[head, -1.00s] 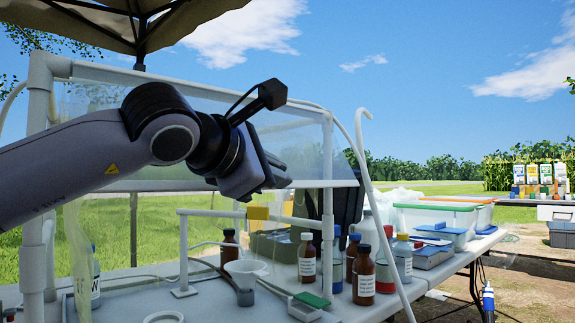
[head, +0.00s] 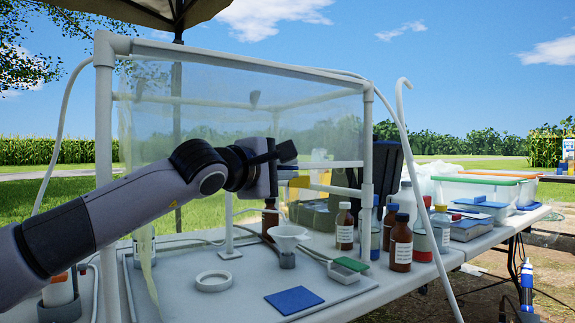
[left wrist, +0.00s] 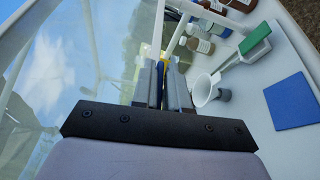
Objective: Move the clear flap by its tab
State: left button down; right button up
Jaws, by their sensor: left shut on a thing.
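The clear flap (head: 190,125) is a thin see-through sheet on the front of a white pipe frame (head: 103,165). It also fills the left of the left wrist view (left wrist: 65,85). My left gripper (head: 286,168) is at the front of the frame, near the flap's lower right part. In the left wrist view its fingers (left wrist: 164,82) are shut on the flap's tab, which is mostly hidden between them. The sheet lies just left of the fingers there. My right gripper is in neither view.
Below the gripper stand a white funnel (head: 287,238), a white ring (head: 213,281), a green-lidded tray (head: 349,266) and a blue mat (head: 294,300). Brown bottles (head: 401,246) stand to the right. A bent white tube (head: 420,180) rises by the frame's right post.

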pick_arm(q)
jog(key=shift+w+a, duration=0.45)
jog(key=shift+a, duration=0.1)
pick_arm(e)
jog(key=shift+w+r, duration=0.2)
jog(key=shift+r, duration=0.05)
pick_arm(q)
jog(key=c, duration=1.2)
grip_release()
jog(key=shift+c, duration=0.2)
jog(key=shift+s, duration=0.1)
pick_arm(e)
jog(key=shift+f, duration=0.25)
pick_arm(q)
jog(key=shift+s+a, duration=0.15)
jog(key=shift+s, duration=0.1)
jog(key=v, duration=0.6)
jog(key=shift+s+b, duration=0.2)
jog(key=shift+b, duration=0.25)
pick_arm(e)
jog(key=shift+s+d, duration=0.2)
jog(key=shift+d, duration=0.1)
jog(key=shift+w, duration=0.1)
